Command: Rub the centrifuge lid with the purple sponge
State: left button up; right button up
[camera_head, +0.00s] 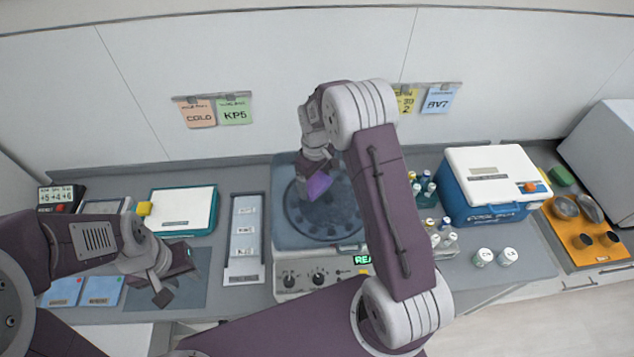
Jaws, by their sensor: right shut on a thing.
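The centrifuge (284,258) stands at the middle of the counter, with a control panel of knobs and a green display at its front. Its lid area (305,222) shows as a dark blue-grey round with small spots around it, partly hidden by my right arm. The purple sponge (319,186) is in my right gripper (317,172), over the upper middle of that round. I cannot tell whether the sponge touches the surface. My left gripper (174,277) is open and empty above a dark mat at the left.
A teal-edged white box (183,211) and a labelled tray (244,238) stand left of the centrifuge. Bottles (441,241), white-capped jars (483,257) and a blue cooler (487,207) stand to its right. An orange tray (582,247) lies at the far right.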

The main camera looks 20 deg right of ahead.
jog(key=r, duration=0.1)
jog(key=r+p, duration=0.1)
jog(key=d+r+p, duration=0.1)
jog(key=shift+s+r, duration=0.25)
jog(key=shift+r, duration=0.05)
jog(key=shift+w+a+r+p, duration=0.1)
jog(key=shift+a+r+p, duration=0.05)
jog(key=shift+r+p, duration=0.35)
jog(key=shift+w+a+r+p, duration=0.1)
jog(key=shift+r+p, duration=0.35)
jog(key=shift+r, duration=0.05)
pick_arm(q)
jog(key=r, duration=0.2)
jog(key=d+r, duration=0.1)
jog(key=r, duration=0.1)
jog(key=shift+s+d+r, duration=0.15)
jog(key=shift+d+r, duration=0.05)
jog(key=shift+r, duration=0.1)
pick_arm(e)
jog(key=shift+s, duration=0.1)
pick_arm(q)
jog(key=shift+d, duration=0.15)
pick_arm(e)
jog(key=shift+d, duration=0.2)
jog(key=shift+a, duration=0.1)
